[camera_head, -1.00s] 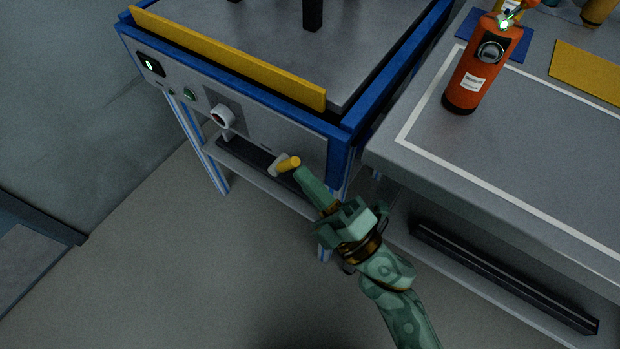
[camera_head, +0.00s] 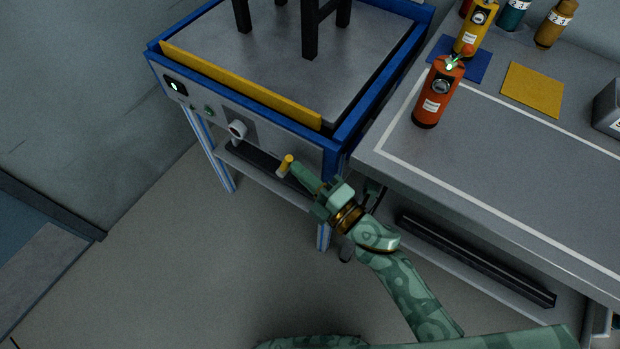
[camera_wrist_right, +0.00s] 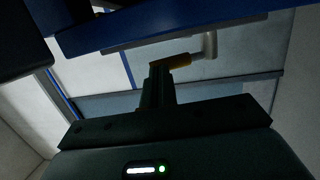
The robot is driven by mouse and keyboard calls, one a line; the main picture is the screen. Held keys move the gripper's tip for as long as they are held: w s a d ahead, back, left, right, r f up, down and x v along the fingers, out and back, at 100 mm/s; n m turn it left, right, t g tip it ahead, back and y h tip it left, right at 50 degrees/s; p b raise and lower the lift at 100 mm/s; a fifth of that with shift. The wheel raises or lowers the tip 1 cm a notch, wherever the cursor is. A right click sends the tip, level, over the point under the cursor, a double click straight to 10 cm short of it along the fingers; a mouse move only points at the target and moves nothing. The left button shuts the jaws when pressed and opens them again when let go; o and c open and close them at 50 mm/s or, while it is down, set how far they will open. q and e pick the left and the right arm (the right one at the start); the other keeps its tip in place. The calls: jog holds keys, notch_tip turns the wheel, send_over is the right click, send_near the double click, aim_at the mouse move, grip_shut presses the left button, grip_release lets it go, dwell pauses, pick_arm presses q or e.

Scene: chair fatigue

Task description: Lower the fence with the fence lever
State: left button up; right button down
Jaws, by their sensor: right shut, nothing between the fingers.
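The fence (camera_head: 240,86) is a yellow bar standing up along the front edge of the blue-framed machine's grey top. The fence lever (camera_head: 287,162), with a yellow grip, sticks out from the right part of the front panel. In the right wrist view, its yellow grip (camera_wrist_right: 178,61) and grey arm (camera_wrist_right: 209,45) show just beyond the fingertips. My right gripper (camera_head: 298,170) is shut and empty, its tips right beside the lever grip; I cannot tell whether they touch. It also shows in the right wrist view (camera_wrist_right: 156,78). My left gripper is not in view.
A grey-white knob (camera_head: 237,130) and green buttons sit on the front panel. Dark chair legs (camera_head: 310,30) stand on the machine top. The workbench (camera_head: 480,170) to the right carries an orange extinguisher-like bottle (camera_head: 437,92). The floor in front is clear.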

aim_at(283, 160)
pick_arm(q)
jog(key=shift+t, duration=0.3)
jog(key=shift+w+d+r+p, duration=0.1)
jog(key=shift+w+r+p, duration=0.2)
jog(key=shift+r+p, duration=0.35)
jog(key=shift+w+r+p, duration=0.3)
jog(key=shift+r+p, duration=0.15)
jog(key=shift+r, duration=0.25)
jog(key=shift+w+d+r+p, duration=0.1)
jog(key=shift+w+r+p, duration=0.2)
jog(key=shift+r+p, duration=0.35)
pick_arm(e)
jog(key=shift+g+h, duration=0.3)
jog(key=shift+g, duration=0.1)
jog(key=shift+w+a+r, duration=0.65)
jog(key=shift+w+a, duration=0.05)
jog(key=shift+a, duration=0.2)
jog(key=shift+w+a+r, duration=0.65)
jog(key=shift+a, duration=0.25)
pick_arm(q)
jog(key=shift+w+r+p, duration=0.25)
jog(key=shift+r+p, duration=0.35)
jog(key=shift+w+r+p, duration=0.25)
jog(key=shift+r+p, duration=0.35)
pick_arm(e)
jog(key=v, duration=1.6)
jog(key=shift+s, duration=0.15)
